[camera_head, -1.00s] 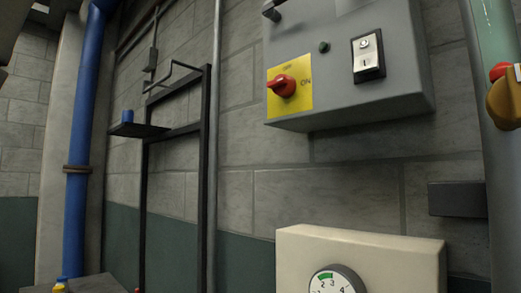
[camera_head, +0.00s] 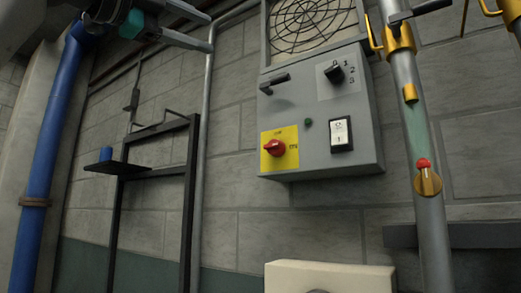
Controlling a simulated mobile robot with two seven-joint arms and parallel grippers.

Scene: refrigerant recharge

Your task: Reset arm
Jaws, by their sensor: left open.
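My left gripper (camera_head: 208,32) is at the top left of the head view, with its arm coming in from the upper left corner. Its two grey fingers are apart and point to the right, with nothing between them. It shows in front of the upper wall and the thin grey pipe (camera_head: 206,110). My right gripper is not in view.
A grey control box (camera_head: 350,110) with a red knob (camera_head: 274,147) on a yellow plate hangs mid-right, below a round fan grille (camera_head: 310,22). A valved pipe (camera_head: 415,130) stands right, a black frame (camera_head: 190,190) and blue pipe (camera_head: 45,150) left.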

